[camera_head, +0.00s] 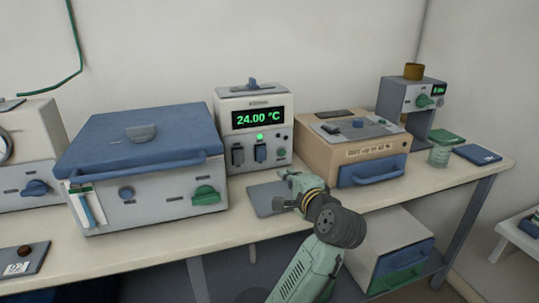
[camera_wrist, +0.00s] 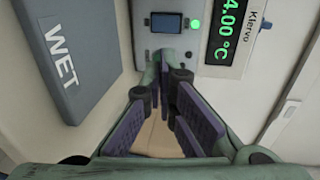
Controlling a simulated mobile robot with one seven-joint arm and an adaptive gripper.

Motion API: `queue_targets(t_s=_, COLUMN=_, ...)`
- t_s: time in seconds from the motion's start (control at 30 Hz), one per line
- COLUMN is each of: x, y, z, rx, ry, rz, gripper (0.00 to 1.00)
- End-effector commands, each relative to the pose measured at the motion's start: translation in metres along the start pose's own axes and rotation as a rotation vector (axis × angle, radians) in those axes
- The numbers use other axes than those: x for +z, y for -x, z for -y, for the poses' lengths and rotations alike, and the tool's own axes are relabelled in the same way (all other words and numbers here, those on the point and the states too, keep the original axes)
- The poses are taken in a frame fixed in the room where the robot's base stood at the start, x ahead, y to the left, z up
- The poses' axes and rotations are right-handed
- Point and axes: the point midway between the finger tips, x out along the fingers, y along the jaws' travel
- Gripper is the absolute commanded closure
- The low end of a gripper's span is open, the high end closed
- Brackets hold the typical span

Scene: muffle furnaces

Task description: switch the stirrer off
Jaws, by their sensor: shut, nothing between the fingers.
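A white unit (camera_head: 225,121) with a green "24.00 °C" display (camera_head: 259,117) stands on the bench. Its front carries a dark switch (camera_head: 238,155), a blue switch (camera_head: 260,153), a lit green lamp (camera_head: 260,136) and a small round part. No label I can read says stirrer. My gripper (camera_head: 287,180) is shut and empty, low in front of the unit's right side. In the wrist view my fingertips (camera_wrist: 165,62) sit beside the blue switch (camera_wrist: 166,22), close to the panel; I cannot tell whether they touch. The lamp (camera_wrist: 195,23) shows lit there.
A grey mat (camera_wrist: 75,60) marked "WET" lies before the unit. A blue-lidded box (camera_head: 140,145) stands left; a tan box (camera_head: 355,150) with a blue handle stands right. Farther right are a device with a green knob (camera_head: 424,101) and a glass beaker (camera_head: 439,156).

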Motion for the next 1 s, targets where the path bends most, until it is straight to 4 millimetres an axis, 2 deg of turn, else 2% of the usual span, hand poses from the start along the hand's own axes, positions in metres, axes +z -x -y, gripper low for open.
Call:
queue_targets(t_s=0.17, x=0.000, y=-0.002, z=0.001, rx=0.000, ry=0.001, rz=0.001, gripper=1.00)
queue_targets(t_s=0.27, x=0.001, y=-0.010, z=0.001, rx=0.000, ry=-0.001, rz=0.003, gripper=1.00)
queue_targets(t_s=0.37, x=0.001, y=-0.025, z=0.001, rx=0.002, ry=-0.001, rz=0.003, gripper=1.00)
queue_targets(t_s=0.7, x=0.002, y=-0.097, z=0.003, rx=0.001, ry=-0.001, rz=0.003, gripper=1.00)
queue_targets(t_s=0.9, x=0.001, y=-0.126, z=0.011, rx=-0.001, ry=-0.001, rz=0.002, gripper=1.00)
queue_targets(t_s=1.0, x=0.000, y=-0.134, z=0.013, rx=0.000, ry=0.000, rz=0.001, gripper=1.00)
